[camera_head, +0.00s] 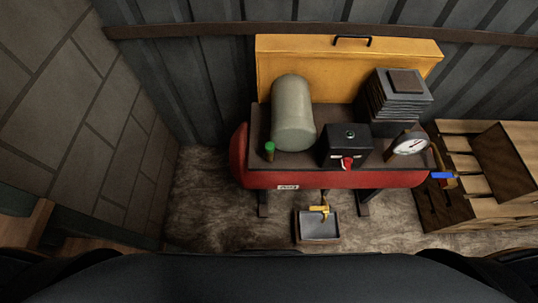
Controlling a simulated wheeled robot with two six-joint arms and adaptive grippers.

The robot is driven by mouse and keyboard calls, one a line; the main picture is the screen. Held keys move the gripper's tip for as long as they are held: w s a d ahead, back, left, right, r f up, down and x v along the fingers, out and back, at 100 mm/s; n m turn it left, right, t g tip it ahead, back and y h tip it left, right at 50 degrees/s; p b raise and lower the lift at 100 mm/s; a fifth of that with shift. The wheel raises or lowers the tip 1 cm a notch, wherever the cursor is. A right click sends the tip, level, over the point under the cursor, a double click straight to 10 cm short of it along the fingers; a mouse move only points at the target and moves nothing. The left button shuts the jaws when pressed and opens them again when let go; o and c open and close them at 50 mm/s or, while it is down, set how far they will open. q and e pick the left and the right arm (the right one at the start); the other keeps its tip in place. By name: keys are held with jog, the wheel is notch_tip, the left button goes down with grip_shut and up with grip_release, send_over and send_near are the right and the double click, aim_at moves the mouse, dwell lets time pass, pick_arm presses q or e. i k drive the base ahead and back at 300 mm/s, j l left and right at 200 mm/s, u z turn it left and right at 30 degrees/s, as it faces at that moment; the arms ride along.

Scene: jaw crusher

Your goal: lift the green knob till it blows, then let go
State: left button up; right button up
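The green knob (270,147) sits on top of a short brass-coloured stem at the left end of the red compressor tank (238,165), on its dark top plate. It stands just left of a large grey-green cylinder (293,115). Nothing touches the knob in this view. Neither of my grippers shows in the head view, so their opening is hidden.
A black box with a red switch (347,162), a dial gauge (411,145) and a finned block (395,100) share the top plate. A yellow panel (300,60) stands behind. A tray (319,238) lies below, wooden drawers (505,150) stand right, and a stone wall (70,110) rises left.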

aim_at(270, 146)
jog(key=l, duration=0.9)
jog(key=k+l, duration=0.15)
jog(key=l, duration=0.75)
jog(key=u, duration=2)
